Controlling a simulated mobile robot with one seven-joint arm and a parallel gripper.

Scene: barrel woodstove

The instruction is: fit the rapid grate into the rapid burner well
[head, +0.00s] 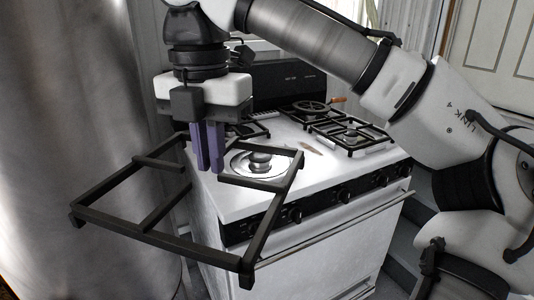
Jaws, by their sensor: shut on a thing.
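My gripper (207,148) points down, with its purple fingers shut on the black rapid grate (140,224) at the grate's far side. The grate is a square frame with short inward bars. It hangs in the air in front of the white stove (318,155), its near side well out from the cooktop and its right side crossing in front of the front left burner. The rapid burner well (241,165) looks like the uncovered round one at the cooktop's front left, with a burner cap (259,162) in its middle. The grate covers part of its surroundings.
Other black grates sit on the cooktop, one at the front right (350,133) and one at the back. A pan (311,107) with a wooden handle stands at the back. A small brownish item (310,147) lies mid-cooktop. A large grey cylinder (75,130) stands at left.

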